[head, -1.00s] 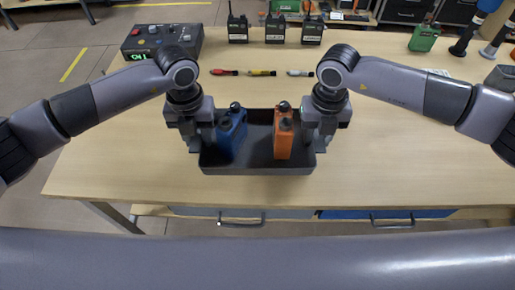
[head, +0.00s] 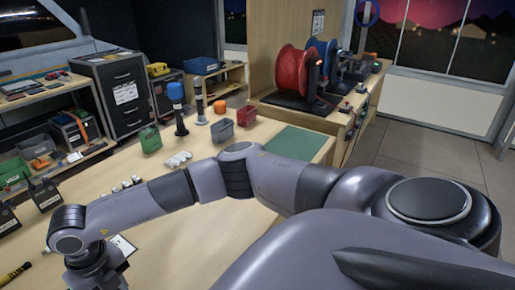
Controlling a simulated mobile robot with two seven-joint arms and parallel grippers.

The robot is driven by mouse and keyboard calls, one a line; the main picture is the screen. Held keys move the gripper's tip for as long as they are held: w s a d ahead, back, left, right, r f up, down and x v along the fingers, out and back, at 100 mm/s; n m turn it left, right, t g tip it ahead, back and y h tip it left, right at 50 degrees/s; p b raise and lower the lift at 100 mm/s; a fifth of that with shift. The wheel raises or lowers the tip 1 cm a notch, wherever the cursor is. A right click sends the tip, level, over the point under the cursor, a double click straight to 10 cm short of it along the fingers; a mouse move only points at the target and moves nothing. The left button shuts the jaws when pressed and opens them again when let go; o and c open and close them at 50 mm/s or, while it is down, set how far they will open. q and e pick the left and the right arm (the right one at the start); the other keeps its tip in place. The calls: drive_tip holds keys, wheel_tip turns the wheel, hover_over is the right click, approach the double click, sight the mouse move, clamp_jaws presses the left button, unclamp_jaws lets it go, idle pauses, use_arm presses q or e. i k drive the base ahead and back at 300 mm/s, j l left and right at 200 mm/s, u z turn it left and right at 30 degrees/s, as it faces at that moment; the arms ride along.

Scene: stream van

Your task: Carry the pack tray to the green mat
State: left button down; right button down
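The green mat (head: 298,143) lies flat on the right end of the wooden table, partly behind my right arm. Nothing is seen standing on its visible part. The pack tray is out of view. My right arm crosses the picture from the lower right to the lower left. Only its wrist and the top of the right gripper (head: 102,280) show at the bottom left; the fingers are cut off by the frame edge. My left gripper is out of view.
White items (head: 178,159) lie nearer. A bench with a red reel (head: 306,73) stands behind the mat. Floor (head: 425,160) is clear at the right.

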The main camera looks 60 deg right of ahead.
sight(294, 145)
drive_tip(key=l, duration=3.2)
